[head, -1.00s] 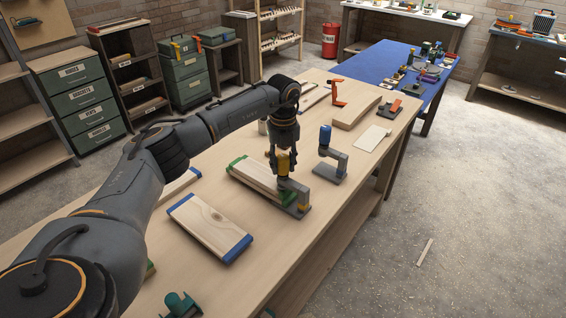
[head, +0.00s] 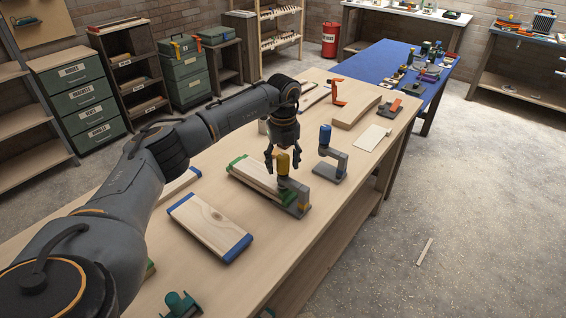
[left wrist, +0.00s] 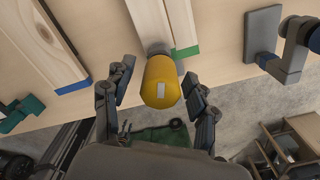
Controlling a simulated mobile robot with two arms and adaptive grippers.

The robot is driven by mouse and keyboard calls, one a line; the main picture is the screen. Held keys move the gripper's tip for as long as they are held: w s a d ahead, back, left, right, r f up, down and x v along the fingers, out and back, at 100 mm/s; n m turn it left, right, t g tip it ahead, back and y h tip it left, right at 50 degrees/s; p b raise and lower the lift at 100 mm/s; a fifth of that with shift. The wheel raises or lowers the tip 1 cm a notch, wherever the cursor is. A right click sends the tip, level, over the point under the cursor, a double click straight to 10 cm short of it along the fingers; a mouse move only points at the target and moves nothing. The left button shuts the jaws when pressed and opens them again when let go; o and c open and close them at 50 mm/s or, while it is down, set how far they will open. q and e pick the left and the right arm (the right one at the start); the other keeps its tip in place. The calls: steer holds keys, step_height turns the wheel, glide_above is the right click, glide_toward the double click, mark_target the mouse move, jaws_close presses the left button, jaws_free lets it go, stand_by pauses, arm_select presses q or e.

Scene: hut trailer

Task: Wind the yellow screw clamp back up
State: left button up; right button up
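The yellow screw clamp stands upright at the near right end of the green-ended boards (head: 258,182), with its yellow knob (head: 283,163) on top and its grey frame (head: 299,188) below. In the left wrist view the knob (left wrist: 160,82) shows from above, with a pale rectangle on it. My left gripper (head: 283,158) points down over the clamp. It is open, with its fingers on either side of the knob and gaps between them and it. The green-ended boards also show in the left wrist view (left wrist: 178,25). My right gripper is not in view.
A blue-knobbed clamp (head: 326,150) stands close by on the right. A blue-ended board (head: 210,226) lies in front on the workbench (head: 282,262). An orange clamp (head: 337,92) and thick boards lie toward the far end. A teal clamp (head: 178,303) is at the near edge.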

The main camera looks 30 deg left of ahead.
mark_target(283, 157)
arm_select(q)
step_height(283, 157, up, 12)
steer(key=shift+r, duration=0.1)
stand_by(0.5)
stand_by(0.4)
